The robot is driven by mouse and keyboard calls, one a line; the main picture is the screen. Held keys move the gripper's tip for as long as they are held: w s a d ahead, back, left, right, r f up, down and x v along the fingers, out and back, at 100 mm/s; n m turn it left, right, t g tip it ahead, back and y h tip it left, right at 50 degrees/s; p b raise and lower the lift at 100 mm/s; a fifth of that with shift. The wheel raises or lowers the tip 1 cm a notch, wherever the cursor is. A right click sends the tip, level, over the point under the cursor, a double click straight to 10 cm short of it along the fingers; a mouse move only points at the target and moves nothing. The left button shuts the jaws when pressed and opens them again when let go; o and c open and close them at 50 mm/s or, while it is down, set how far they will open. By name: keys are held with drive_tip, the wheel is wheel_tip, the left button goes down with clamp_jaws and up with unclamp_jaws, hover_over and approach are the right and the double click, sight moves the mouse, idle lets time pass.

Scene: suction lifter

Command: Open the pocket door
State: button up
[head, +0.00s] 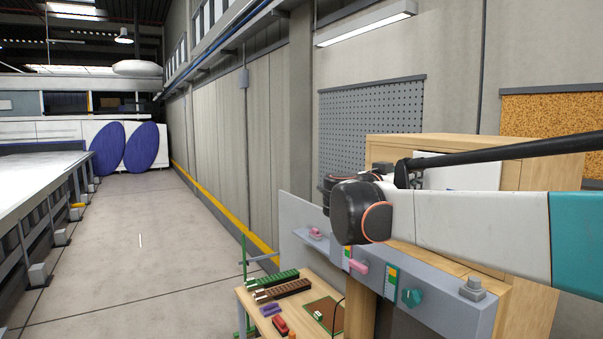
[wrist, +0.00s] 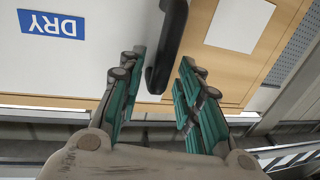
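The pocket door (wrist: 90,70) is a white panel with a blue DRY label (wrist: 50,24), seen close up in the wrist view. A black bar handle (wrist: 172,25) stands near its right edge, beside a wooden panel (wrist: 205,60). My gripper (wrist: 161,62) is open, with one teal finger on each side of the handle's lower end. I see gaps on both sides and cannot tell whether the handle lies fully between the fingertips. In the head view my arm covers part of the wooden cabinet (head: 395,148), and the gripper is hidden.
A grey panel with switches (head: 430,310) stands in front of the cabinet. A small wooden table (head: 255,300) holds several toy-like parts. A pegboard (head: 370,120) and a corkboard (head: 550,115) hang on the wall. The floor (head: 145,240) at left is clear.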

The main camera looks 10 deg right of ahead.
drive_tip(key=shift+w+d, duration=0.2)
drive_tip(key=shift+d, duration=0.2)
drive_tip(key=shift+c, duration=0.2)
clamp_jaws()
drive_tip(key=shift+s+a, duration=0.1)
drive_tip(key=shift+s, duration=0.05)
